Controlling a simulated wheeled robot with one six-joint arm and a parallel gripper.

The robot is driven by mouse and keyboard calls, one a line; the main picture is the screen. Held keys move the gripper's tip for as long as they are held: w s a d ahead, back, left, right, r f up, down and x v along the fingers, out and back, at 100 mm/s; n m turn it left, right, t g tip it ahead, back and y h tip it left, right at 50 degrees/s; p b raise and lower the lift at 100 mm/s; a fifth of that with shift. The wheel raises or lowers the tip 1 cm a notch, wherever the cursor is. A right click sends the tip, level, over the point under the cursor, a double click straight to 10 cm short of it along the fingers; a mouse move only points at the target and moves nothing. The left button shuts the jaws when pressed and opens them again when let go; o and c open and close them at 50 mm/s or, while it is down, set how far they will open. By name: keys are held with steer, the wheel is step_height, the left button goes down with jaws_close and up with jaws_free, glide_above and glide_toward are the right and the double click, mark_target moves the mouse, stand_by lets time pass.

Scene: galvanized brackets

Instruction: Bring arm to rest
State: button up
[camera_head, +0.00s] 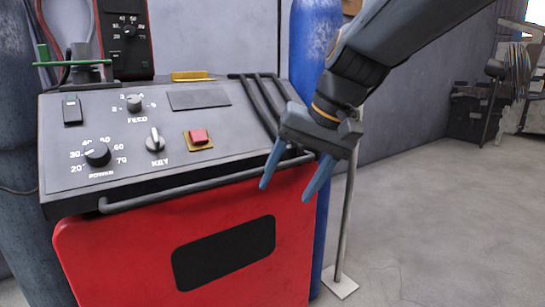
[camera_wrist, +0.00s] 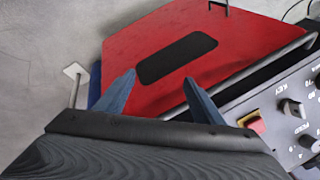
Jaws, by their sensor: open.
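My gripper (camera_head: 293,176) hangs at the right front corner of a red machine with a sloped grey control panel (camera_head: 75,133). Its two blue fingers are spread apart and point down, with nothing between them. In the wrist view my gripper (camera_wrist: 160,95) is also open and empty, with the red machine front (camera_wrist: 125,50) beyond its fingers. In the head view my arm (camera_head: 385,50) reaches in from the upper right.
The panel carries a red button (camera_head: 199,136), a key switch (camera_head: 155,140) and knobs. A handle bar (camera_head: 190,182) runs along its front edge. A blue cylinder (camera_head: 308,50) and a thin post (camera_head: 346,215) stand behind my gripper.

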steer(key=s+d+f+n+g+h+b, duration=0.25)
steer(key=s+f+n+h, duration=0.2)
steer(key=s+f, duration=1.25)
steer(key=d+r+m+p, duration=0.4)
steer(key=d+r+p, duration=0.9)
steer(key=p, duration=1)
steer(key=shift+d+r, duration=0.2)
steer(key=shift+r, duration=1)
steer(key=shift+w+m, duration=0.1)
steer(key=shift+m, duration=0.15)
